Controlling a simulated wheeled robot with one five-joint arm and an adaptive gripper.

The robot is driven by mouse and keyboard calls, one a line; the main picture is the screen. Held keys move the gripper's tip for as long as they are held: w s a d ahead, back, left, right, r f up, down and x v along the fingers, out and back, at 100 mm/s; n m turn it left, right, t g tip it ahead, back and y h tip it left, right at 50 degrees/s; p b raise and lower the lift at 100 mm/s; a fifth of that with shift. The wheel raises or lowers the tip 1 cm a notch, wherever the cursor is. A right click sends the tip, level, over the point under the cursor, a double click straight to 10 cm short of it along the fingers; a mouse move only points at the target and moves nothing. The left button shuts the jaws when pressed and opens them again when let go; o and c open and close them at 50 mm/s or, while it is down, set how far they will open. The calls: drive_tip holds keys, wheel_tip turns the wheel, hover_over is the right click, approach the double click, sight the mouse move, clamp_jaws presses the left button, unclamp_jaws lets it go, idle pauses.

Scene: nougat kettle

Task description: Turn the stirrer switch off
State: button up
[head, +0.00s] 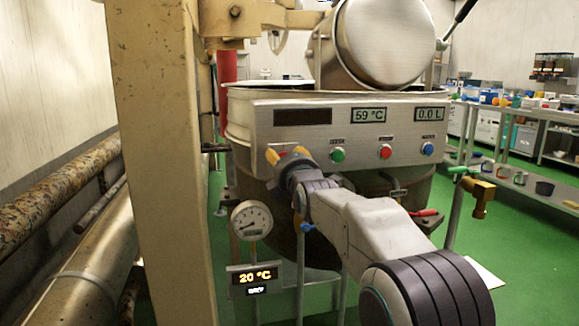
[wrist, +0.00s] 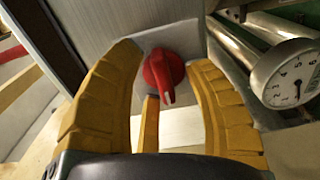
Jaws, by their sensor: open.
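My gripper (head: 287,154) is at the lower left of the kettle's steel control panel (head: 262,140) in the head view. In the wrist view my gripper (wrist: 166,60) is open, with its yellow fingers on either side of a red rotary knob (wrist: 163,75). The knob's pointer end is turned downward, slightly right. Gaps show between the knob and both fingers. I cannot read a label on it.
Green (head: 338,155), red (head: 385,152) and blue (head: 428,149) buttons sit right of my gripper. A dial gauge (head: 251,220) stands lower left, above a 20 °C display (head: 254,276). A beige post (head: 160,150) rises at left. Green floor (head: 520,240) is open at right.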

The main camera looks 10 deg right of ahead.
drive_tip(key=s, duration=1.1)
drive_tip(key=shift+s, duration=0.4)
drive_tip(key=s+r+m+g+p, duration=0.4)
drive_tip(key=s+m+p, duration=0.2)
drive_tip(key=s+p, duration=0.5)
drive_tip(key=s+r+m+g+p, duration=0.5)
drive_tip(key=s+p, duration=0.6)
drive_tip(key=p, duration=0.6)
drive_tip(key=s+r+m+g+p, duration=0.5)
drive_tip(key=s+m+p, duration=0.2)
drive_tip(key=s+p, duration=0.4)
drive_tip(key=shift+d+p, duration=0.15)
drive_tip(key=shift+p, duration=1.5)
